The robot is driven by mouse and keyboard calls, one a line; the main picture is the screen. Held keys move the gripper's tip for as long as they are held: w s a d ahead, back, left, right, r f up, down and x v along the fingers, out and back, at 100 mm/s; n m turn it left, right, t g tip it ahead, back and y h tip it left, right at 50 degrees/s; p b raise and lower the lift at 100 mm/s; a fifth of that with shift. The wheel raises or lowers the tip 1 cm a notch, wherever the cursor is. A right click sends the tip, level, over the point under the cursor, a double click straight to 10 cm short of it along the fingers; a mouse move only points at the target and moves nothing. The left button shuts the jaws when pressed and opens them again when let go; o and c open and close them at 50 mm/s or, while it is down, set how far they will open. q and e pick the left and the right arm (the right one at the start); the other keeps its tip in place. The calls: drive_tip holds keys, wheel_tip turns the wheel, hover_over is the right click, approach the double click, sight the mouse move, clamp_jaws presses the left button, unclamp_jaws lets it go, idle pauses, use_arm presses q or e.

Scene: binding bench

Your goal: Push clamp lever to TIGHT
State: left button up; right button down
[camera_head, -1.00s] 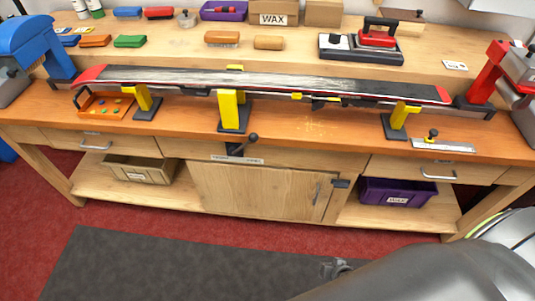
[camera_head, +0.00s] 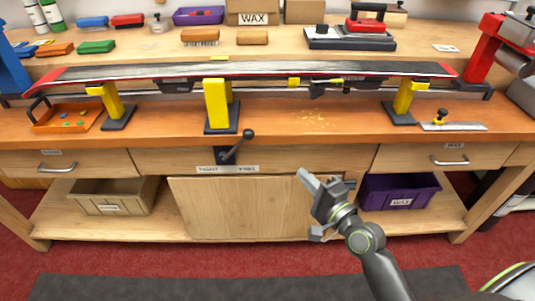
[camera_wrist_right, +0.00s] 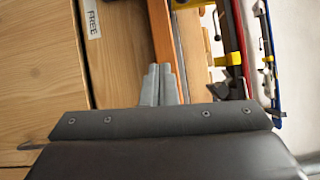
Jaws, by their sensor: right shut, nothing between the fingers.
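The black clamp lever (camera_head: 238,145) is on the bench's front edge below the middle yellow clamp post (camera_head: 216,103). Its ball knob leans up and to the right, over the FREE side of the white TIGHT/FREE label (camera_head: 228,169). My right gripper (camera_head: 304,179) is in front of the cabinet, right of and lower than the lever, apart from it. Its fingers are shut with nothing between them and also show in the right wrist view (camera_wrist_right: 160,84). There the FREE end of the label (camera_wrist_right: 92,18) shows at the upper left. My left gripper is not in view.
A long ski (camera_head: 270,70) lies across the yellow posts above the lever. An orange tray (camera_head: 62,127) sits at left and a metal scraper (camera_head: 453,127) at right on the bench. A purple bin (camera_head: 400,196) is on the shelf right of my gripper.

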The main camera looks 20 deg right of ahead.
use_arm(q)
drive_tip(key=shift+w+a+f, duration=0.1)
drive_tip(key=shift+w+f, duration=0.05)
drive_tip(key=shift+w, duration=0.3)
use_arm(e)
drive_tip(key=r, duration=0.2)
drive_tip(key=s+a, duration=0.1)
drive_tip(key=shift+r+m+t+y, duration=0.3)
drive_tip(key=shift+r+t+y, duration=0.1)
